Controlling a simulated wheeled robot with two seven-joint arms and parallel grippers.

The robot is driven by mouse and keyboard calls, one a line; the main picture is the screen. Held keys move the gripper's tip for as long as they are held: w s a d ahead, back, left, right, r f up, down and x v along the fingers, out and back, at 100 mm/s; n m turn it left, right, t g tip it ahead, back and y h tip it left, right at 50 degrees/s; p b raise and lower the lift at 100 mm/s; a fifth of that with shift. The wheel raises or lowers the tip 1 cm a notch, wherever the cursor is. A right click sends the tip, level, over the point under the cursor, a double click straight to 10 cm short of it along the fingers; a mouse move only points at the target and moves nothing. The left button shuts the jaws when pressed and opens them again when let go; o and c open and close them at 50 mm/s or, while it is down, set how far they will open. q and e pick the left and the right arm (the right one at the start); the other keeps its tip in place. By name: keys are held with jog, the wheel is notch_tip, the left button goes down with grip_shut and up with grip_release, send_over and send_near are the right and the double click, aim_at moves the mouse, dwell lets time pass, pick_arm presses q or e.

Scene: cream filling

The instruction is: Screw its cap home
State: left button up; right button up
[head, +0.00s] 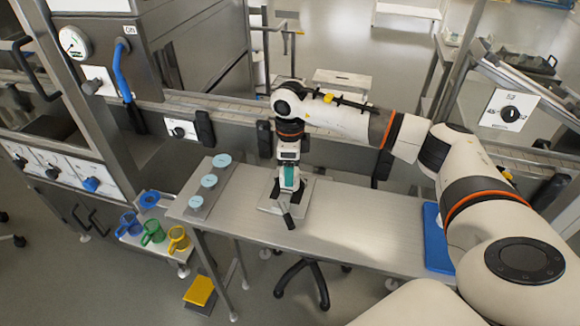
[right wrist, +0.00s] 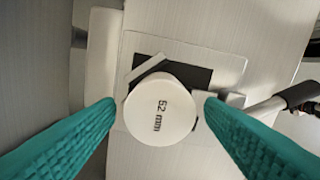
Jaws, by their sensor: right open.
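A round white cap (right wrist: 159,110) marked with a number and "mm" shows from above in the right wrist view. It sits over a dark clamp (right wrist: 187,72) on a pale square plate (right wrist: 222,62). Whatever is under the cap is hidden by it. In the head view my right gripper (head: 289,178) points down over the clamp plate (head: 268,207) on the steel table. The cap cannot be made out there. My left gripper is out of view.
The clamp's black-ended lever (head: 289,221) sticks out toward the table's front edge. A tray (head: 203,204) with pale teal discs lies at the table's left end. A blue mat (head: 437,240) lies at the right. The table's middle is clear.

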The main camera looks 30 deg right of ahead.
jog(key=n+b, duration=0.1)
jog(key=n, duration=0.2)
jog(key=shift+f, duration=0.15)
jog(key=shift+n+b, duration=0.4)
jog(key=shift+n, duration=0.7)
jog(key=shift+n+b, duration=0.55)
jog(key=shift+n, duration=0.65)
jog(key=shift+n+b, duration=0.35)
jog(key=shift+n, duration=1.35)
jog(key=shift+c, duration=0.5)
